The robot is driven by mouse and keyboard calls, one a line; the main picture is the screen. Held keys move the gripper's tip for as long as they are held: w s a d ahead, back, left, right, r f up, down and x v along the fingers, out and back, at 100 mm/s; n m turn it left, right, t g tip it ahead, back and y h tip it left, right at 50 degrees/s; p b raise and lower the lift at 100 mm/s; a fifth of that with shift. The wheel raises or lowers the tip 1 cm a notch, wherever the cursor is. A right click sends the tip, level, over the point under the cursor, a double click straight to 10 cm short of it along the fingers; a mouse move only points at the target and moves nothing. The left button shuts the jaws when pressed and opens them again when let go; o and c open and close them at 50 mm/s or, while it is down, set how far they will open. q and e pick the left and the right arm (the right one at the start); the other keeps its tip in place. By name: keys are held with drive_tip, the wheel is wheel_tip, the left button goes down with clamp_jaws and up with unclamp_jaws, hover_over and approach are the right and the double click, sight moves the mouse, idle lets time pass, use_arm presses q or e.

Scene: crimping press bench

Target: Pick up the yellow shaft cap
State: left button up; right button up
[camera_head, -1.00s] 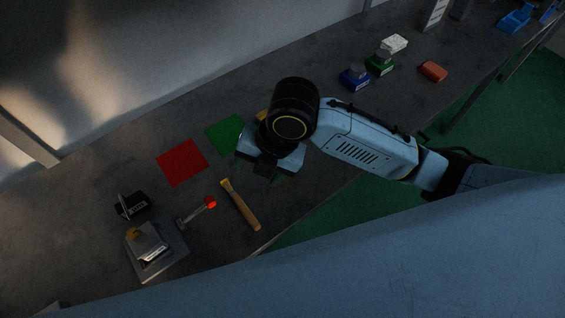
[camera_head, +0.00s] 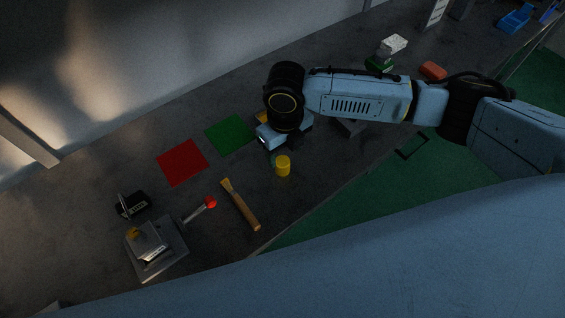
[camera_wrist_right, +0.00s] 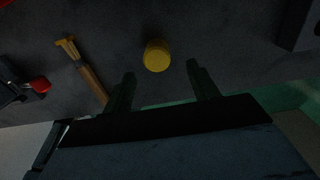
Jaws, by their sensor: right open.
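The yellow shaft cap (camera_head: 283,166) is a short yellow cylinder standing on the dark bench, near its front edge. In the right wrist view the cap (camera_wrist_right: 157,56) lies ahead of the fingertips, in line with the gap between them. My right gripper (camera_wrist_right: 159,76) is open, with its two dark fingers apart and nothing between them. In the head view the right wrist and gripper body are just behind and above the cap, and the fingers are hard to make out. My left gripper is not in view.
A wooden-handled tool (camera_head: 240,204) and a red-tipped tool (camera_head: 199,209) lie left of the cap. Green (camera_head: 230,134) and red (camera_head: 182,162) mats lie behind. A grey press-like device (camera_head: 154,247) stands at lower left. A dark grey block (camera_head: 350,127) sits right of the gripper.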

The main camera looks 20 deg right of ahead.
sight(281, 159)
drive_tip(key=shift+w+a+f, duration=0.1)
drive_tip(key=shift+w+f, duration=0.05)
drive_tip(key=shift+f, duration=0.8)
drive_tip(key=shift+w+a+f, duration=0.1)
drive_tip(key=shift+a+f, duration=0.05)
drive_tip(key=shift+f, duration=0.85)
drive_tip(key=shift+w+a+f, duration=0.1)
drive_tip(key=shift+w+f, duration=0.05)
drive_tip(key=shift+f, duration=0.8)
drive_tip(key=c, duration=1)
